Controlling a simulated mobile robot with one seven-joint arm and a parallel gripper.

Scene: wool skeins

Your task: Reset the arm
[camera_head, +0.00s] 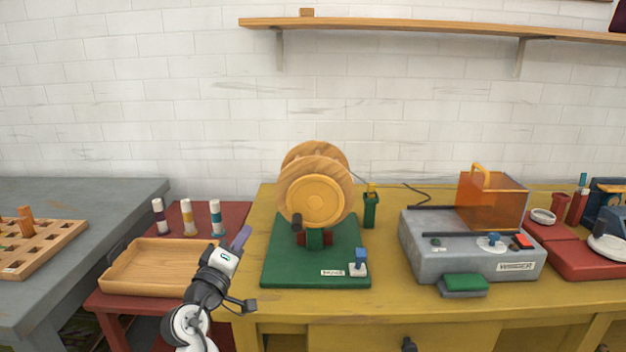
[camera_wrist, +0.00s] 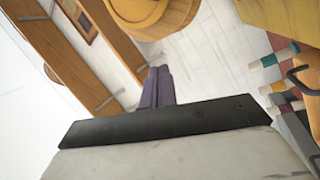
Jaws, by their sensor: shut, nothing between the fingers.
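My gripper (camera_head: 241,237) is raised in front of the gap between the red table and the yellow bench, its fingertips pointing up and to the right. The fingers are together with nothing between them. In the wrist view the fingers (camera_wrist: 158,86) show as dark purple-grey strips side by side, with white wall tiles behind them. My gripper appears apart from the wooden tray (camera_head: 150,284) to its left and the green-based winder (camera_head: 283,275) to its right.
Several thread spools (camera_head: 188,218) stand behind the tray. The winder carries a wooden reel (camera_head: 314,200). A grey machine (camera_head: 470,243) with an orange cover (camera_head: 490,200) stands right on the yellow bench (camera_head: 400,305). A peg board (camera_head: 50,250) lies far left. A shelf (camera_head: 440,25) runs above.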

